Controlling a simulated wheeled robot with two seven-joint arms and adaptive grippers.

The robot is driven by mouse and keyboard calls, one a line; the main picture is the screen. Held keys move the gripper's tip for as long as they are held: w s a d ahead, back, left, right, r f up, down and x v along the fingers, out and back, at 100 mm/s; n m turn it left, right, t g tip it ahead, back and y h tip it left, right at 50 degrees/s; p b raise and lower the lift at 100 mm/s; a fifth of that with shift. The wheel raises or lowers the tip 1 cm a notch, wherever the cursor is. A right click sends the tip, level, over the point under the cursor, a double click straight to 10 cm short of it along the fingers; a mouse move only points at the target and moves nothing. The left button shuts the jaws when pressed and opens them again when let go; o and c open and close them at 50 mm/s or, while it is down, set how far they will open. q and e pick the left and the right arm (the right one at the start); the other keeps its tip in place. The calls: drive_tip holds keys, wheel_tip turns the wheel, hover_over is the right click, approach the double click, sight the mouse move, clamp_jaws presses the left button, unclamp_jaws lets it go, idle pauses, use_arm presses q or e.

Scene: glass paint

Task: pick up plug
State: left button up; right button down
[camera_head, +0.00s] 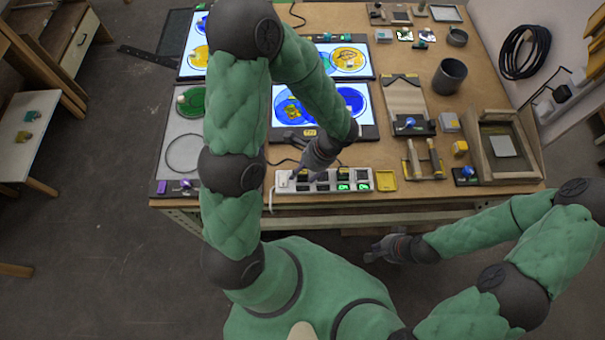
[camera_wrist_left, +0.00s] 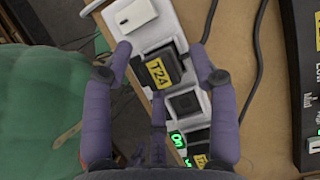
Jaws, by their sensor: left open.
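A dark plug with a yellow T2A label (camera_wrist_left: 160,72) sits in a white power strip (camera_head: 325,187) at the table's front edge. The strip also shows in the left wrist view (camera_wrist_left: 150,32). My left gripper (camera_head: 300,174) is over the strip's left part. In the left wrist view its open fingers (camera_wrist_left: 161,52) are on either side of the plug; I cannot tell whether they touch it. In the head view the gripper hides most of this plug. My right gripper (camera_head: 376,253) is below the table's front edge, away from the strip; its jaw state is unclear.
Green-lit switches (camera_wrist_left: 177,139) show along the strip. A black cable (camera_wrist_left: 255,60) runs beside it. Lit painted panels (camera_head: 366,128) lie behind. A wooden frame (camera_head: 510,172) stands at the right.

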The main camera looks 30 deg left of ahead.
use_arm(q)
clamp_jaws()
drive_tip(key=shift+r, duration=0.1)
drive_tip(key=shift+w+r, duration=0.1)
drive_tip(key=shift+w, duration=0.05)
drive_tip(key=shift+r, duration=0.65)
drive_tip(key=s+d+r+p, duration=0.3)
drive_tip(key=s+r, duration=0.3)
drive_tip(key=r, duration=0.2)
drive_tip(key=s+d+r+p, duration=0.3)
drive_tip(key=s+r+p, duration=0.2)
drive_tip(key=r, duration=0.3)
drive_tip(key=shift+s+d+r, duration=0.2)
drive_tip(key=shift+s+d, duration=0.05)
drive_tip(key=shift+s, duration=0.55)
